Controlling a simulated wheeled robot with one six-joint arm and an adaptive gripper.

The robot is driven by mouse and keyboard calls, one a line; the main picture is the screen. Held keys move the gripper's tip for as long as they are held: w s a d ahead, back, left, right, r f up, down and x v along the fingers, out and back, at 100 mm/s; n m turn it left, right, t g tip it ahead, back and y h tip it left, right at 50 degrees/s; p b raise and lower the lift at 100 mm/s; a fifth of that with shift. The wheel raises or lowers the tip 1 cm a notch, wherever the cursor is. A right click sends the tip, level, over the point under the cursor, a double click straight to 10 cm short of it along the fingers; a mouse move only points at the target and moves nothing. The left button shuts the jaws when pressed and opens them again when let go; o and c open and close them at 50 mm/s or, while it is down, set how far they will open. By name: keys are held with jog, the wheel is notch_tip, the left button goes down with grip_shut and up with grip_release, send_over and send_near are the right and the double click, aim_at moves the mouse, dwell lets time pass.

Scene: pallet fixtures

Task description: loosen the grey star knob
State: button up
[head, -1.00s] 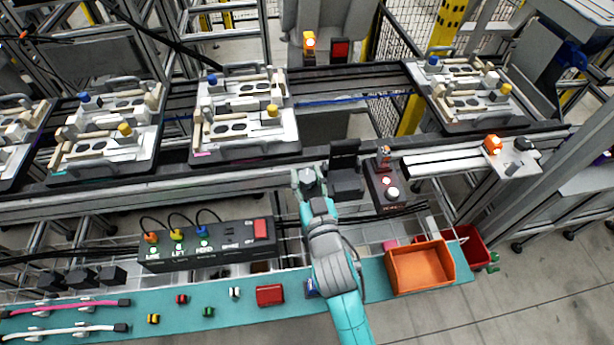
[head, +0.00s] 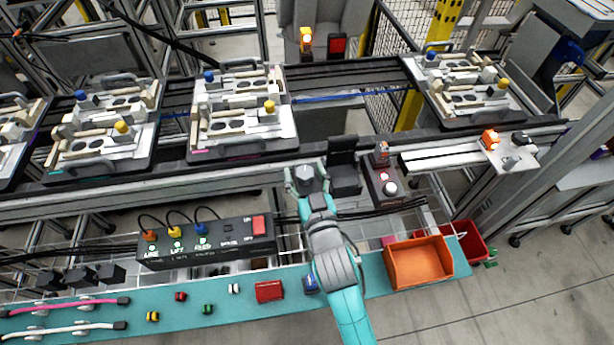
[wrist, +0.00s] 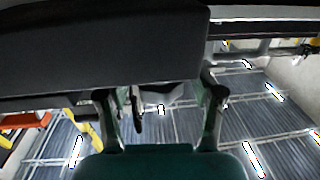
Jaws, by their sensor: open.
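I cannot pick out the grey star knob for certain. A pale grey knob-like part (head: 488,73) stands on the right-hand pallet fixture (head: 453,118), close to a yellow knob (head: 503,84). It is too small to tell its shape. My gripper (head: 306,178) is in front of the conveyor's near rail, well to the left of that fixture and below it in the picture. In the wrist view my gripper (wrist: 160,118) has its two fingers apart with nothing held between them. No knob shows in the wrist view.
A black stand (head: 344,165) and a button box (head: 385,187) are just right of my gripper. A switch box (head: 205,247) with cables is to its left. An orange bin (head: 418,265) sits on the teal bench. A dark panel (wrist: 100,50) fills the wrist view's upper left.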

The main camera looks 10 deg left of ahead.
jog(key=shift+a+m+t+h, duration=0.1)
jog(key=shift+m+t+h, duration=0.4)
jog(key=shift+m+h, duration=0.95)
